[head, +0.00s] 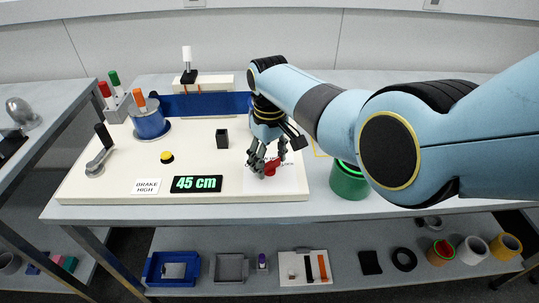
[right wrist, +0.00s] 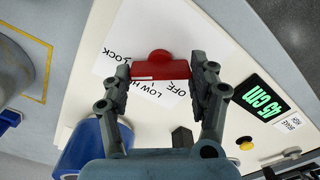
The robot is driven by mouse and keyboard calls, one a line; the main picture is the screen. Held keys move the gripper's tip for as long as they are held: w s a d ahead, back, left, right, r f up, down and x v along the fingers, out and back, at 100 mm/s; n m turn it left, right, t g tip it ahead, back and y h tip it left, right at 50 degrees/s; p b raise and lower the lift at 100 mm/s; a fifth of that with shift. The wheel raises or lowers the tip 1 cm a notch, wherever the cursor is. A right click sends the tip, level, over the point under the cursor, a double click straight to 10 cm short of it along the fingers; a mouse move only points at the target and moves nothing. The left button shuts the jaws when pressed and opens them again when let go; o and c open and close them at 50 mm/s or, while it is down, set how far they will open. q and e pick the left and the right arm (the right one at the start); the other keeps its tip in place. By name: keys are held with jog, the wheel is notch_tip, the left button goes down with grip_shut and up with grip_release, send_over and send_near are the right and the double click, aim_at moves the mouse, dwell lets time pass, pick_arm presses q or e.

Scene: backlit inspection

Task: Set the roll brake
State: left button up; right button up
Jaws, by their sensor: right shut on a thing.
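The roll brake is a red knob (head: 271,168) on a white dial sheet at the right front of the cream panel (head: 110,180). In the right wrist view the red knob (right wrist: 160,71) lies between the two fingers, with dial words LOCK, LOW, OFF and a partly hidden word around it. My right gripper (head: 265,160) is shut on the knob from above; its fingers (right wrist: 162,85) touch both ends. A card (head: 146,186) at the panel's front reads BRAKE HIGH. My left gripper is in neither view.
A display (head: 196,184) reads 45 cm. A black block (head: 222,138), yellow button (head: 167,157), grey lever (head: 98,160) and blue spool (head: 149,122) stand on the panel. A green roll (head: 349,180) sits right of it. A lower shelf holds trays and rolls.

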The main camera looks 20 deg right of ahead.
aim_at(270, 162)
jog(key=shift+m, duration=0.6)
jog(key=o, duration=1.2)
jog(key=shift+r, duration=0.1)
notch_tip(270, 162, up, 12)
jog(key=shift+f, duration=0.1)
